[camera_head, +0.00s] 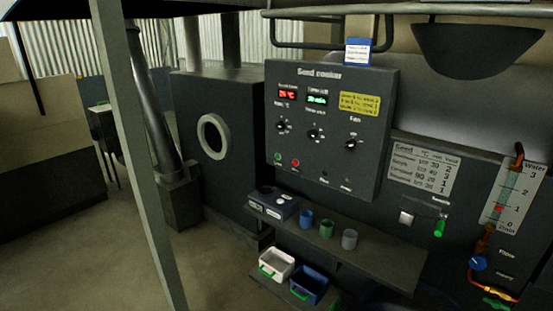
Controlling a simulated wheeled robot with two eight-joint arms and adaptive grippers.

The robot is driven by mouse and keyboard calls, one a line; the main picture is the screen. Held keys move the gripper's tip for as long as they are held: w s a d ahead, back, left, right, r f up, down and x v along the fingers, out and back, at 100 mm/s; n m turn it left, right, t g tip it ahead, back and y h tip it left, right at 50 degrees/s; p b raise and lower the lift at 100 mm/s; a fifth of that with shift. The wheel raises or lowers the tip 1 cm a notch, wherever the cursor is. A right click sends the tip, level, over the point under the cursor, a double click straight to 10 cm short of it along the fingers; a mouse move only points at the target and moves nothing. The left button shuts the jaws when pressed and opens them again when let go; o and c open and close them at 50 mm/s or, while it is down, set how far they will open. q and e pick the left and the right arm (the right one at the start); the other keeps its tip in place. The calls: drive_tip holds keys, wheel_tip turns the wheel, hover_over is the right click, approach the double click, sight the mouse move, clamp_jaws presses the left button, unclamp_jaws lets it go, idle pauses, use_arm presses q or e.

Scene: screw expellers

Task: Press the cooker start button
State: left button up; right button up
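The seed cooker control panel (325,175) is a dark box fixed upright in the middle of the view. A green button (277,157) sits at its lower left, with a red button (295,162) just right of it. The small labels under the buttons are too small to read, so I cannot tell from them which is start. Neither of my grippers is in view.
A shelf (390,262) below the panel holds a small grey device (272,203) and several cups. A white bin (277,265) and a blue bin (310,285) sit lower. A slanted post (140,150) stands at left. Pipes and a gauge (513,200) are at right.

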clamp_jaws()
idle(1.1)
